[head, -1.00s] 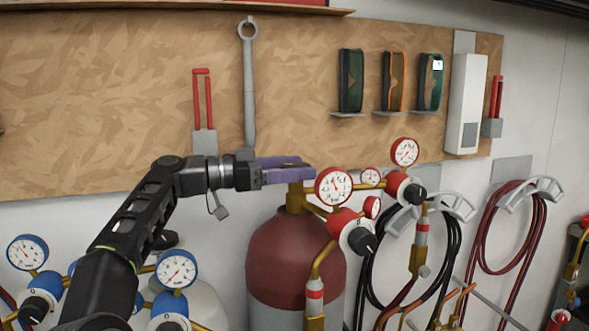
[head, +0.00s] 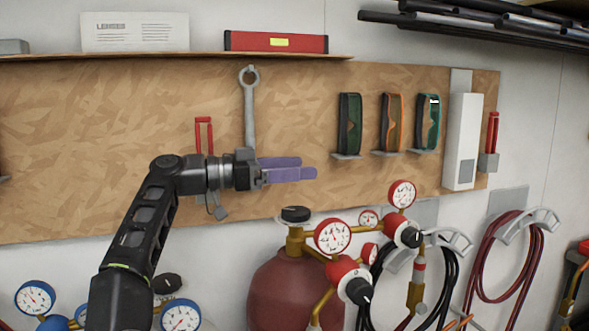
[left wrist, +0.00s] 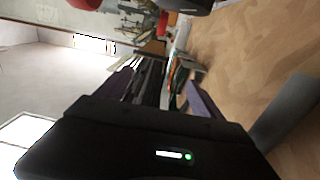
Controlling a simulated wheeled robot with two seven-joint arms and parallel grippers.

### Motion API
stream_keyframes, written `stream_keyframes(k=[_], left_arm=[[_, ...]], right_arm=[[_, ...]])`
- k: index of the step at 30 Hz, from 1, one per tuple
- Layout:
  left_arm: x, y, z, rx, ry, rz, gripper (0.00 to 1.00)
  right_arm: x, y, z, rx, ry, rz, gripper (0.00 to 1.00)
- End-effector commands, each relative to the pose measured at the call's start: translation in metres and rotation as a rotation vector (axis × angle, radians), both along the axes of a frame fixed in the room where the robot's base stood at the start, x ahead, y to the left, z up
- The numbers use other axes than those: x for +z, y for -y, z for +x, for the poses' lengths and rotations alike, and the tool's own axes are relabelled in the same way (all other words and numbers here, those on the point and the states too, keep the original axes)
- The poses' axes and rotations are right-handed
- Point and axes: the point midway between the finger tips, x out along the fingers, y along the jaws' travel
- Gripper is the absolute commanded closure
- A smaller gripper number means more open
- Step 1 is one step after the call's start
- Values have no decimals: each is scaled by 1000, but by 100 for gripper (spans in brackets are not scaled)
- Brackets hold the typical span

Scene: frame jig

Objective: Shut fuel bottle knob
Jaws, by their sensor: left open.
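The fuel bottle (head: 285,290) is dark red and stands below the board, with its lower part cut off by the picture edge. Its black knob (head: 295,214) sits on top of the brass valve (head: 294,240) and is in plain view. My left gripper (head: 316,169) is above the knob, apart from it, with its purple fingers pointing right. The fingers also show in the left wrist view (left wrist: 165,85), spread with nothing clear between them. My right gripper is in neither view.
Red regulators with white gauges (head: 332,236) stand right of the knob. Blue gauges (head: 181,315) are at lower left. A wrench (head: 249,110) and goggles (head: 350,125) hang on the wooden board (head: 300,100). Hoses (head: 500,260) hang at right.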

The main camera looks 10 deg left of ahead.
Motion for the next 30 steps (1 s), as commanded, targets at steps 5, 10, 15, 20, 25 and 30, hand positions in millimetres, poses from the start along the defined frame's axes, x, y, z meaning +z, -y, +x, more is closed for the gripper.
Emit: stream_keyframes(k=[5, 10, 15, 20, 25, 30], left_arm=[[0, -3, -1, 17, 2, -8, 23], [1, -13, -5, 89, 10, -41, 23], [-11, -24, -18, 227, 14, -73, 23], [-46, -27, -41, 410, 10, -66, 23], [-88, -27, -62, 566, 4, -23, 23], [-104, -28, -70, 631, 1, 1, 23]], right_arm=[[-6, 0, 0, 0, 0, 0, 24], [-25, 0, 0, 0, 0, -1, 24], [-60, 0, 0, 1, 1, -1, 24], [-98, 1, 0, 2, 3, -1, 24], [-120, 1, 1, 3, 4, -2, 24], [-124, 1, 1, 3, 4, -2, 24]])
